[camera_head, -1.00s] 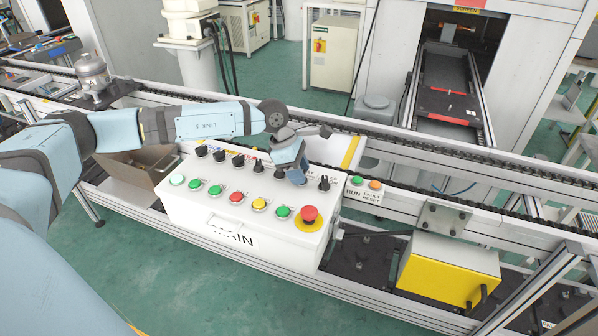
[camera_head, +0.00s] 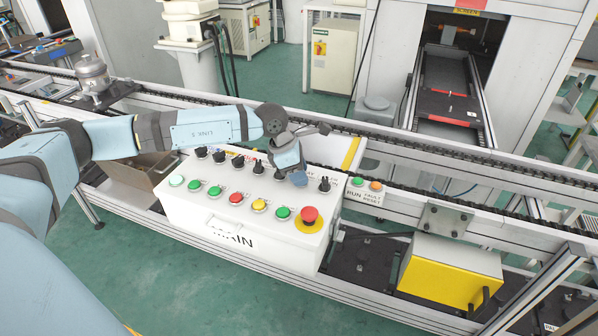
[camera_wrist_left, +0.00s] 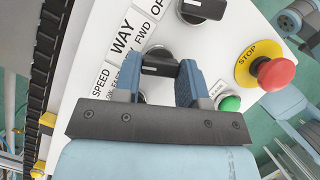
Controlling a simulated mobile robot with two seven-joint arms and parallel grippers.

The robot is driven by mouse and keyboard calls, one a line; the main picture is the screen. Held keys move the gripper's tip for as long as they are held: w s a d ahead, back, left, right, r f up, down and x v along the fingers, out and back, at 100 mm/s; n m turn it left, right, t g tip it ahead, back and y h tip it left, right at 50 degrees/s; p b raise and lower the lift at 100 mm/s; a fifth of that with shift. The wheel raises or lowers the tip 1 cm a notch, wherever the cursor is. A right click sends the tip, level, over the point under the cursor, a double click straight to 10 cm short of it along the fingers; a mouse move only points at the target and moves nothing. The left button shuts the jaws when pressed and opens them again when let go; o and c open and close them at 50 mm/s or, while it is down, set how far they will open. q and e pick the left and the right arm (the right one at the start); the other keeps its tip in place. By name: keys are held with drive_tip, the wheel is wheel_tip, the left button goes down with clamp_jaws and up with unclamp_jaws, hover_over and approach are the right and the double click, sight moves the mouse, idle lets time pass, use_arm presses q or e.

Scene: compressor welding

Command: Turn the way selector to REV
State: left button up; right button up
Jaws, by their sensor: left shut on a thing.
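The white MAIN control panel (camera_head: 180,205) has a row of black selector knobs along its back and coloured buttons in front. My left gripper (camera_head: 298,178) is at the right part of the knob row, and it hides the knob it holds. In the left wrist view my left gripper (camera_wrist_left: 161,80) is shut on the black way selector (camera_wrist_left: 160,66), one blue finger on each side. The WAY label (camera_wrist_left: 122,37) and FWD are readable beside it; REV is not readable. The handle lies nearly crosswise in that view. My right gripper is not in view.
A red emergency stop button (camera_head: 309,214) on a yellow disc stands near the panel's front right corner. Another selector (camera_head: 324,184) is just right of my gripper. A conveyor rail (camera_head: 420,148) runs behind the panel, and a yellow box (camera_head: 440,280) is to the right.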

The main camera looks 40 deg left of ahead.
use_arm(q)
drive_tip(key=o, duration=0.9)
drive_tip(key=shift+r, duration=0.1)
drive_tip(key=v, duration=1.3)
drive_tip(key=shift+a+r+b, duration=0.1)
drive_tip(key=shift+r+b, duration=0.25)
drive_tip(key=shift+b, duration=0.05)
drive_tip(key=shift+f, duration=0.1)
